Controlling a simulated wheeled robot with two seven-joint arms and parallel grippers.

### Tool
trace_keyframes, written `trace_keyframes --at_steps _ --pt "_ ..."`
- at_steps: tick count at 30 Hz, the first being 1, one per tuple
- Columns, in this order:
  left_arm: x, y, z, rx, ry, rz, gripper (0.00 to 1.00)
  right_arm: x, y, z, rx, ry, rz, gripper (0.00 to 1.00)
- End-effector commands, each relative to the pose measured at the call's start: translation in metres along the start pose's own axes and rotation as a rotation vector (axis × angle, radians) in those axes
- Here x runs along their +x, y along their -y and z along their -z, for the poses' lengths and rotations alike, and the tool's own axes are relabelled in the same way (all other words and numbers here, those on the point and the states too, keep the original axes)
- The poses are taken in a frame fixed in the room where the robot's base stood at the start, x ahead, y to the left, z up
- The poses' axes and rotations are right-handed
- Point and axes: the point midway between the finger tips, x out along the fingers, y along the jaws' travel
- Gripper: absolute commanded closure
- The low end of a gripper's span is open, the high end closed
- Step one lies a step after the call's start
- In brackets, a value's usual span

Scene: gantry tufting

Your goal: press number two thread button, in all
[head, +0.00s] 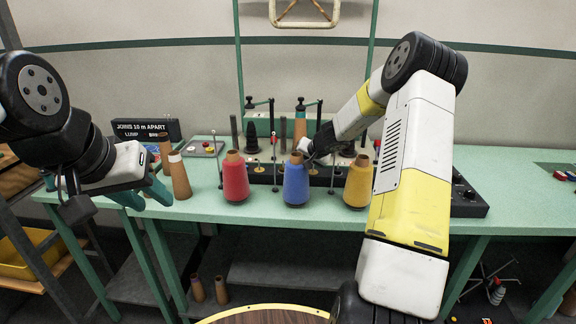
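A long black unit (468,203) lies on the green table, with small brass-coloured round parts (259,169) along its top. Red (236,180), blue (296,182) and yellow (358,184) thread cones stand in a row in front of it. No number marking is readable on the unit. My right arm reaches over the table and its gripper (309,149) is just above and behind the blue cone; whether it touches anything is unclear, and its fingers are too small to judge. My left gripper (146,196) is at the table's left end, its teal fingers apart and empty.
Brown empty cones (180,177) stand beside my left gripper. Thin upright rods (275,160) rise between the thread cones. A black sign (146,130) stands at the back left.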

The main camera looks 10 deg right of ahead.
Motion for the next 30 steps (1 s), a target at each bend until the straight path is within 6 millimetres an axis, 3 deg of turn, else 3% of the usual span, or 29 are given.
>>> trace_keyframes --at_steps 1,9,30 --pt "0.000 0.000 0.000 0.000 0.000 0.000 0.64 0.006 -0.010 -0.011 -0.003 0.017 -0.015 1.00" --pt "0.000 0.000 0.000 0.000 0.000 0.000 0.64 0.006 -0.010 -0.010 -0.003 0.017 -0.016 1.00" --pt "0.000 0.000 0.000 0.000 0.000 0.000 0.64 -0.005 0.005 0.002 -0.001 0.010 -0.006 1.00"
